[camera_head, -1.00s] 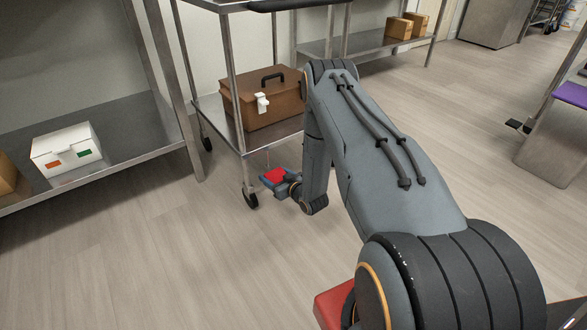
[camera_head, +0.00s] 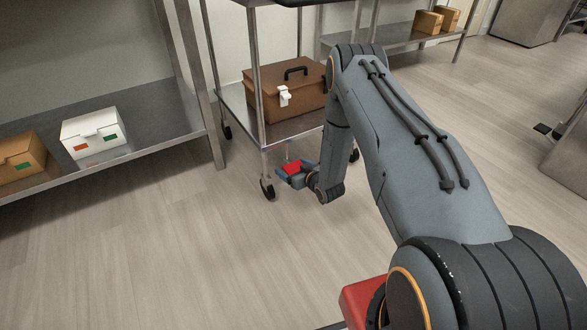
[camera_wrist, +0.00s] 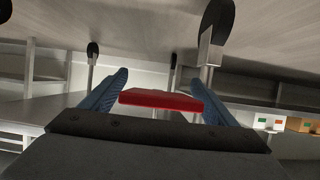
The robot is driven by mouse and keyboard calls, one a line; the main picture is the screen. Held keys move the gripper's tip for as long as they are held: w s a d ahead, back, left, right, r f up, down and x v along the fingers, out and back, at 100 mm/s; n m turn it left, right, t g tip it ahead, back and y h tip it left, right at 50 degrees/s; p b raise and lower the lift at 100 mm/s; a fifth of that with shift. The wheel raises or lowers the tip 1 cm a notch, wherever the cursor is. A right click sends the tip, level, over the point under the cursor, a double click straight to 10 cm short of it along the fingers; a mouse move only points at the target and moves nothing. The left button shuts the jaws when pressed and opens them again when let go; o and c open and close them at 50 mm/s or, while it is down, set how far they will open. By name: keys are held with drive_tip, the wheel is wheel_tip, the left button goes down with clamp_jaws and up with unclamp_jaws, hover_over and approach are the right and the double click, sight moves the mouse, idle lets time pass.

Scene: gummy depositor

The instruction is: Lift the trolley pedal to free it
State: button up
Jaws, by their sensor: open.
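The trolley (camera_head: 259,95) is a metal wheeled frame with a lower shelf. Its red pedal (camera_head: 293,167) is low at the shelf's front, close to a front caster. My gripper (camera_head: 290,174) is down at the pedal, near the floor. In the wrist view, which looks upside down, the flat red pedal (camera_wrist: 160,100) lies between my two blue fingers. The fingers are apart, one on each side of it. I cannot tell whether either finger touches it. My wrist hides part of the pedal's surroundings in the head view.
A brown case (camera_head: 285,95) stands on the trolley's lower shelf. Black casters (camera_head: 268,189) stand on the floor near my gripper. At left, a metal shelf (camera_head: 160,115) holds a white box (camera_head: 93,134) and a brown box (camera_head: 20,160). The floor in front is clear.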

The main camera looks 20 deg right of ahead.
drive_tip(key=p+v, duration=0.3)
drive_tip(key=v, duration=0.4)
drive_tip(key=shift+s, duration=0.35)
drive_tip(key=shift+d+r, duration=0.1)
drive_tip(key=shift+d, duration=0.05)
